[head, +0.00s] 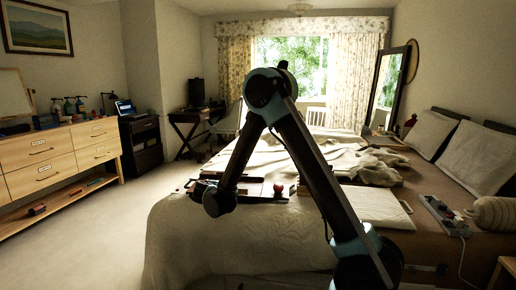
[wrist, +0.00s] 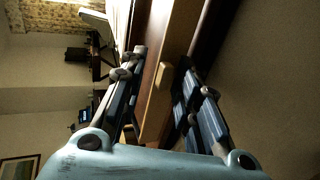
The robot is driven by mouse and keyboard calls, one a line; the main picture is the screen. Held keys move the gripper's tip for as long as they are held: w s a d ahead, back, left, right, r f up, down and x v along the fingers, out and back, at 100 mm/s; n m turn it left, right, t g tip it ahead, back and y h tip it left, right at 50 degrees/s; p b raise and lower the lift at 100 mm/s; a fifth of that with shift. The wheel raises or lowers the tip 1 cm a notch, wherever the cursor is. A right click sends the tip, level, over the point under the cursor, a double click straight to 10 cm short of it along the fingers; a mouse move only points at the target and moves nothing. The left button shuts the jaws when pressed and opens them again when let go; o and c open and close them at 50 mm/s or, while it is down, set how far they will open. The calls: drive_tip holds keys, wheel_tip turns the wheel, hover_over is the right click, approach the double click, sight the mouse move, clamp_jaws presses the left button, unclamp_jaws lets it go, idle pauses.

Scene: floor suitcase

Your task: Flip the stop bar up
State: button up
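In the wrist view, my gripper (wrist: 163,92) has its two dark fingers spread apart. A light tan wooden bar (wrist: 153,98) shows in the gap between them, lying along a reddish-brown wooden board (wrist: 178,45). The bar may be the stop bar; I cannot tell for sure. I see no clear contact between fingers and bar. In the head view, my arm reaches down to a dark flat board or case (head: 268,188) at the bed's near end. The gripper's fingertips and the bar cannot be made out there.
The bed (head: 225,240) carries rumpled cloth, a pale flat panel (head: 372,207) and a power strip (head: 441,213). A wooden dresser (head: 60,158) stands left. Carpet (head: 115,230) between dresser and bed is clear.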

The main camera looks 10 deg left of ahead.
drive_tip(key=g, duration=0.1)
drive_tip(key=w+g, duration=0.1)
drive_tip(key=g, duration=0.1)
drive_tip(key=shift+w+r, duration=0.15)
drive_tip(key=shift+r, duration=0.2)
drive_tip(key=g, duration=0.2)
drive_tip(key=w+g, duration=0.1)
drive_tip(key=shift+w+g, duration=0.2)
drive_tip(key=shift+g, duration=0.2)
drive_tip(key=w+g, duration=0.1)
drive_tip(key=g, duration=0.2)
drive_tip(key=shift+w, duration=0.15)
drive_tip(key=g, duration=0.1)
drive_tip(key=w+g, duration=0.1)
drive_tip(key=g, duration=0.1)
drive_tip(key=shift+f, duration=0.3)
drive_tip(key=shift+r+g, duration=0.15)
drive_tip(key=shift+g, duration=0.15)
wheel_tip(320, 180, up, 17)
drive_tip(key=s+d+r+m, duration=0.2)
drive_tip(key=d, duration=0.7)
drive_tip(key=s+d+r+m, duration=0.2)
drive_tip(key=s+d+r, duration=0.1)
drive_tip(key=d, duration=0.6)
drive_tip(key=shift+d+r, duration=0.15)
drive_tip(key=shift+r, duration=0.05)
